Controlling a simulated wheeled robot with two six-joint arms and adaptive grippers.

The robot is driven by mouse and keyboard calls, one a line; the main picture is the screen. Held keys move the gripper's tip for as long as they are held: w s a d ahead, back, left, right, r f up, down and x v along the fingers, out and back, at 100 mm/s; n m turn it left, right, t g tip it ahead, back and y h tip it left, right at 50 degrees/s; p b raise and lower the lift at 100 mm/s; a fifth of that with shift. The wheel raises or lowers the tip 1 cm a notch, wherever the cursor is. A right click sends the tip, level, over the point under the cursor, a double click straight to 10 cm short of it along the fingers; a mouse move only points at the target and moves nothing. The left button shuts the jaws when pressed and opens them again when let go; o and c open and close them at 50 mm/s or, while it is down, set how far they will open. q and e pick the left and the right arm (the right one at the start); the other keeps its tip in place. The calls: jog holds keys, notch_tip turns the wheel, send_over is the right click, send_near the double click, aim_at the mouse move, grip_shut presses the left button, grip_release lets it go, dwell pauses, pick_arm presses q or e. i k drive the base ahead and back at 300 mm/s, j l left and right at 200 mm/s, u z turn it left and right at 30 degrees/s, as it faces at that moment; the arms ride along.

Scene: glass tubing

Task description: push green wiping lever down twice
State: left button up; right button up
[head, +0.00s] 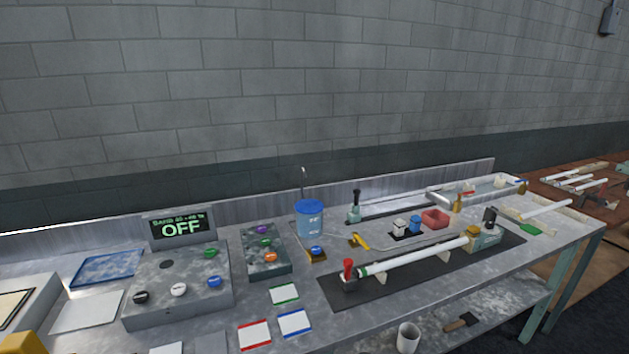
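I cannot tell for sure which part is the green wiping lever. A green stand with an upright black handle (354,205) is at the back of the bench, right of the blue cup. A small flat green piece (530,229) lies at the right end of the bench, beside a white tube. Green knobs also show on the grey control box (211,252) and on the smaller dark box (265,242). Neither of my grippers is in view.
A long white glass tube (415,255) lies on supports over a dark mat, with a red-topped clamp (348,270) at its left end. A blue cup (309,218) and a red bin (435,219) stand behind. Coloured-edged cards lie in front.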

aim_at(532, 230)
jog(key=z, duration=1.35)
